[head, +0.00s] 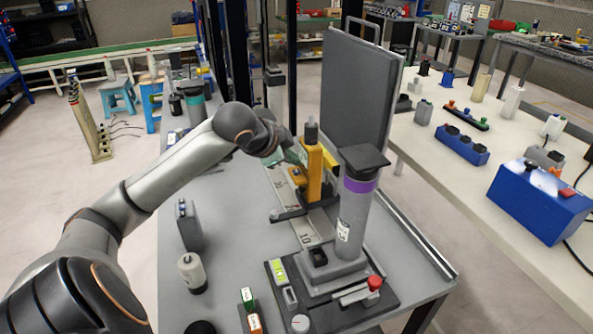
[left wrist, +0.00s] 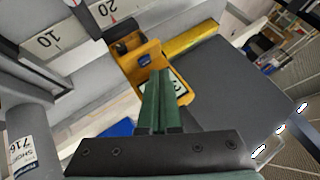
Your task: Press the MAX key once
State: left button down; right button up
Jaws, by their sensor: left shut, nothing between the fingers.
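A yellow-orange instrument (head: 314,175) stands on the grey bench beside a numbered scale strip (head: 308,235). In the left wrist view its yellow housing (left wrist: 133,64) carries a small blue key (left wrist: 144,58) and a pale display (left wrist: 175,86), partly behind my fingers. I cannot read a MAX label on any key. My left gripper (head: 297,155) is beside the upper part of the instrument in the head view. In the left wrist view its green fingers (left wrist: 161,74) are together and empty, pointing at the housing. I cannot tell whether they touch it. My right gripper is out of view.
A grey cylinder with a purple band (head: 355,215) stands close in front of the instrument. A tall dark panel (head: 357,95) rises behind it. A base with a red knob (head: 375,283) sits nearer. A small bottle (head: 192,275) and a grey box (head: 189,226) stand left; bench between is clear.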

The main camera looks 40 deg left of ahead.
pick_arm(q)
jog(key=shift+f, duration=0.1)
dwell(0.4)
jog(key=shift+f, duration=0.35)
jog(key=shift+f, duration=0.4)
dwell(0.8)
jog(key=shift+r, duration=0.1)
jog(key=shift+r+p, duration=0.7)
jog(key=shift+p, duration=0.45)
jog(key=shift+r, duration=0.1)
notch_tip(320, 180, up, 5)
jog(key=p, duration=0.6)
